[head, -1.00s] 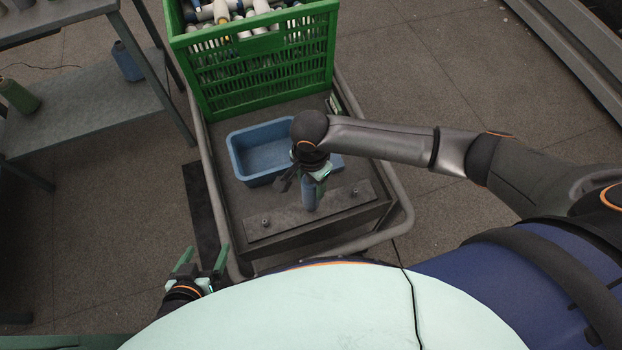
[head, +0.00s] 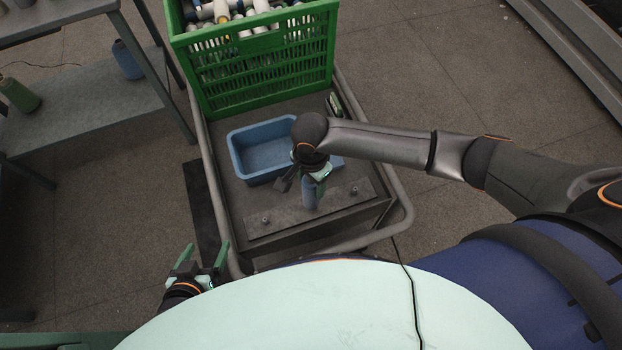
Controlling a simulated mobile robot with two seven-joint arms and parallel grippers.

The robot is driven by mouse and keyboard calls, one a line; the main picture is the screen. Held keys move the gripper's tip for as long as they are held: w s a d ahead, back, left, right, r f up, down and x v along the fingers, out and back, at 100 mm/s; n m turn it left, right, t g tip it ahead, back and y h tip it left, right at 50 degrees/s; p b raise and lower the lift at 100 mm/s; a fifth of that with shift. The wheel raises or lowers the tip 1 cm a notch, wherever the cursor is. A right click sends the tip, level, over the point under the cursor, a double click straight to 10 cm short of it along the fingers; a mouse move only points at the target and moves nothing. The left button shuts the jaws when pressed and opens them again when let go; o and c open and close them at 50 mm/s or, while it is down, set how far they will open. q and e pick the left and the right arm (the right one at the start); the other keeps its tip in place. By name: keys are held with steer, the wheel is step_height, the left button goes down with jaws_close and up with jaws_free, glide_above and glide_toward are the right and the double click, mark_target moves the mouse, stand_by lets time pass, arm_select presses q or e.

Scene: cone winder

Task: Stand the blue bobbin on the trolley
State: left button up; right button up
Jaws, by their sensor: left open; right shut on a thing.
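The blue bobbin (head: 311,194) is upright at the peg board (head: 285,217) on the front of the trolley (head: 222,204), between two bare pegs. My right gripper (head: 316,178) is shut on the top of the bobbin from above. Whether the bobbin's foot touches the board or sits over a peg cannot be told from this view. My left gripper (head: 200,256) is open and empty, low beside the trolley's front left corner.
A blue tray (head: 235,159) sits on the trolley deck behind the board. A green crate (head: 255,75) full of bobbins stands at the trolley's back.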

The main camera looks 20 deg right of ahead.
steer(key=shift+f+p, duration=0.45)
steer(key=shift+f, duration=0.4)
stand_by(1.3)
steer(key=shift+p, duration=0.55)
stand_by(0.5)
steer(key=o, duration=1.4)
steer(key=shift+c, duration=0.2)
step_height(320, 180, up, 3)
steer(key=p, duration=0.3)
steer(key=shift+p, duration=0.3)
steer(key=shift+r+p, duration=0.55)
steer(key=shift+r, duration=1.95)
